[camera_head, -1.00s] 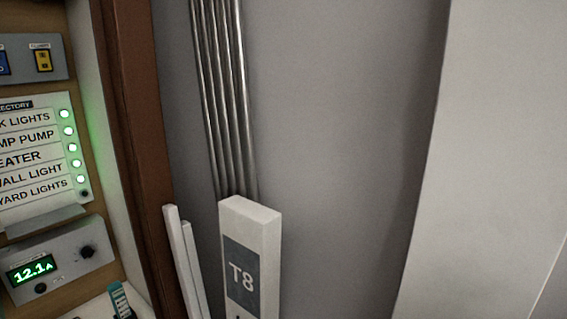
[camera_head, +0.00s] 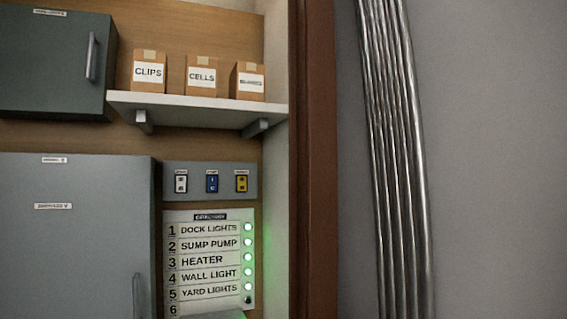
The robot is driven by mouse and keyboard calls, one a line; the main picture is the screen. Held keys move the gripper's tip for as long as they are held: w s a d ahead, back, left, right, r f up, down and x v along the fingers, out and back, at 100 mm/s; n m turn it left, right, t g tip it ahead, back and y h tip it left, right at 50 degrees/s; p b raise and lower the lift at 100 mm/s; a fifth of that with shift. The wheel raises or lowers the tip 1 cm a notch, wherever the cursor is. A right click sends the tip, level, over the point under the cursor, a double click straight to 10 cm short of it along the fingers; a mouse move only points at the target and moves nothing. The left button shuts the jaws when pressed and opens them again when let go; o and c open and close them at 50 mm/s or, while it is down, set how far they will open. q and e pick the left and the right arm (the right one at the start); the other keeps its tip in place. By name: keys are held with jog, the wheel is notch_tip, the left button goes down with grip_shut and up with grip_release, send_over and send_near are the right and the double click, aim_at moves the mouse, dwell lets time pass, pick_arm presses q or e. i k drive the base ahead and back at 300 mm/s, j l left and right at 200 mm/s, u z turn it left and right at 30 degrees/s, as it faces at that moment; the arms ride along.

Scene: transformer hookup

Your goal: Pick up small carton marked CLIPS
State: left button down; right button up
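The small brown carton marked CLIPS (camera_head: 148,86) stands upright at the left end of a pale wall shelf (camera_head: 190,107). A carton marked CELLS (camera_head: 201,88) stands just to its right. A third carton (camera_head: 248,95) stands farther right, and its label is too blurred to read. Neither of my grippers shows in the head view.
A dark cabinet (camera_head: 45,75) hangs left of the shelf. A larger grey cabinet (camera_head: 75,240) is below it. A switch panel (camera_head: 211,183) and directory board (camera_head: 209,300) are under the shelf. A brown post (camera_head: 313,160) and metal conduits (camera_head: 395,160) stand right.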

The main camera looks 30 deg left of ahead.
aim_at(149, 69)
jog(key=u, duration=1.3)
